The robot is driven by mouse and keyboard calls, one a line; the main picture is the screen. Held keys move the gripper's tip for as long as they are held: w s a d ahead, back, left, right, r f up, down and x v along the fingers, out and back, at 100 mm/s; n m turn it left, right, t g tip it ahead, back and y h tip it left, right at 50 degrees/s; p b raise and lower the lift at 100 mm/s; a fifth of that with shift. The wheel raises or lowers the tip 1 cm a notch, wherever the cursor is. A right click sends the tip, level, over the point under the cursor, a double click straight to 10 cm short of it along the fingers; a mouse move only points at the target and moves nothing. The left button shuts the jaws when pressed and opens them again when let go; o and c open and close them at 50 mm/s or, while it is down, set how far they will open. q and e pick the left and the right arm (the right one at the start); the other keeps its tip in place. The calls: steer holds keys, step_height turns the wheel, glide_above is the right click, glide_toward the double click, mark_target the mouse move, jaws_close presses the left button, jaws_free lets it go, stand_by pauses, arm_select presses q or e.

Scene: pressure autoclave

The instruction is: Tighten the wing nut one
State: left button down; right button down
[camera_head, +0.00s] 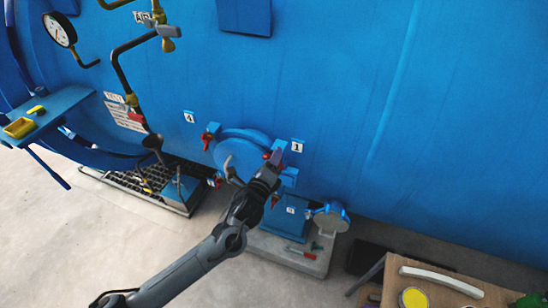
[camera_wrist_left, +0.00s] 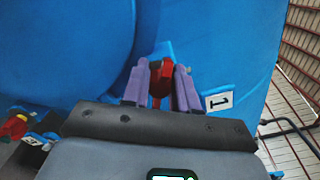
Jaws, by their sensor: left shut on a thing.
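Wing nut one is red and sits on the blue round hatch (camera_head: 243,152) beside the label "1" (camera_head: 297,147). In the left wrist view, the red wing nut (camera_wrist_left: 160,80) stands between the two purple fingers of my left gripper (camera_wrist_left: 161,84), which is shut on it. In the head view, my left gripper (camera_head: 275,157) reaches the hatch's right edge and mostly hides this nut. My right gripper is not in view.
Other red wing nuts sit on the hatch rim, one (camera_head: 207,139) near label "4" and one (camera_head: 275,201) below my gripper. A black valve pipe (camera_head: 122,65) stands at upper left. A wooden table (camera_head: 440,285) is at lower right. The floor at lower left is clear.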

arm_select(q)
steer(key=m, duration=0.5)
steer(key=shift+r+m, duration=0.1)
steer(key=shift+m, duration=0.3)
steer(key=m, duration=0.6)
steer(key=shift+d, duration=0.1)
steer(key=shift+m, duration=0.3)
steer(key=c, duration=1)
jaws_free()
steer(key=shift+o, duration=0.2)
steer(key=shift+s, duration=0.15)
steer(key=v, duration=1)
steer(key=shift+s, duration=0.3)
